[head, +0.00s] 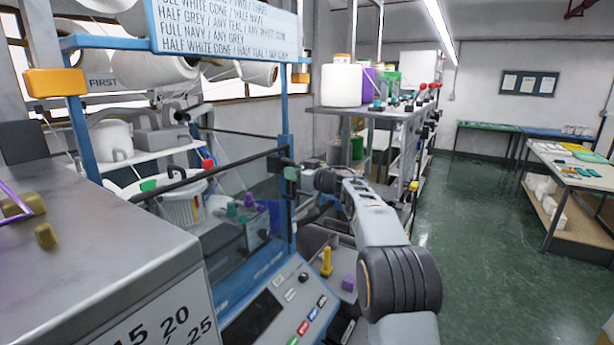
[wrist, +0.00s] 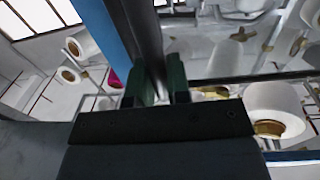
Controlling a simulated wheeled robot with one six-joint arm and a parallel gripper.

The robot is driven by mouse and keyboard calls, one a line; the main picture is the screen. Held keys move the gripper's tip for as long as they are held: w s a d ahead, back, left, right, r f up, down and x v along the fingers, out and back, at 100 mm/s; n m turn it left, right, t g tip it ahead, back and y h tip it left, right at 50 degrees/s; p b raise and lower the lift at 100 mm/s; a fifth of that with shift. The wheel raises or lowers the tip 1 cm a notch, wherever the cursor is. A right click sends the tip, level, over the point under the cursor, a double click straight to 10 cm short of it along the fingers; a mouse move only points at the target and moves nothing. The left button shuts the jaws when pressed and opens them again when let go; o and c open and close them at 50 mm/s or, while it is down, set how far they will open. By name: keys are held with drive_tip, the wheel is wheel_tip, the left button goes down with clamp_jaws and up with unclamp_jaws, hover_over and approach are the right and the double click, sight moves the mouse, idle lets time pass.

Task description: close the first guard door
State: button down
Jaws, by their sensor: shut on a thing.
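The first machine has a blue frame (head: 286,105) and a tag reading FIRST at its upper left. Its guard door is a clear panel with a dark top rail (head: 228,168), which runs from the lower left up to the right blue post. My gripper (head: 288,172) is at the rail's right end, by that post. In the wrist view my gripper's green fingers (wrist: 158,88) are shut on a dark upright bar (wrist: 146,40) of the guard door. The blue post (wrist: 103,35) is close beside the bar. I cannot tell whether they touch.
White yarn cones (wrist: 272,108) and a bucket (head: 182,205) are behind the panel. A control panel (head: 290,305) with coloured buttons is below. A grey cabinet (head: 95,250) fills the near left. A second machine (head: 385,115) stands beyond. The green floor (head: 475,240) at right is clear.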

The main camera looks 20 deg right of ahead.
drive_tip(key=shift+w+a, duration=0.4)
drive_tip(key=shift+r, duration=0.25)
drive_tip(key=shift+a, duration=0.1)
drive_tip(key=c, duration=1.4)
unclamp_jaws()
drive_tip(key=shift+w+a, duration=0.2)
drive_tip(key=shift+w, duration=0.05)
drive_tip(key=shift+o, duration=0.7)
drive_tip(key=shift+w+a+f, duration=0.2)
drive_tip(key=shift+o, duration=0.8)
drive_tip(key=shift+s+d, duration=0.2)
drive_tip(key=shift+d, duration=0.2)
drive_tip(key=shift+s+d+f, duration=0.1)
drive_tip(key=shift+s, duration=0.05)
drive_tip(key=b+v, duration=0.4)
drive_tip(key=v, duration=0.9)
drive_tip(key=shift+s+d, duration=0.15)
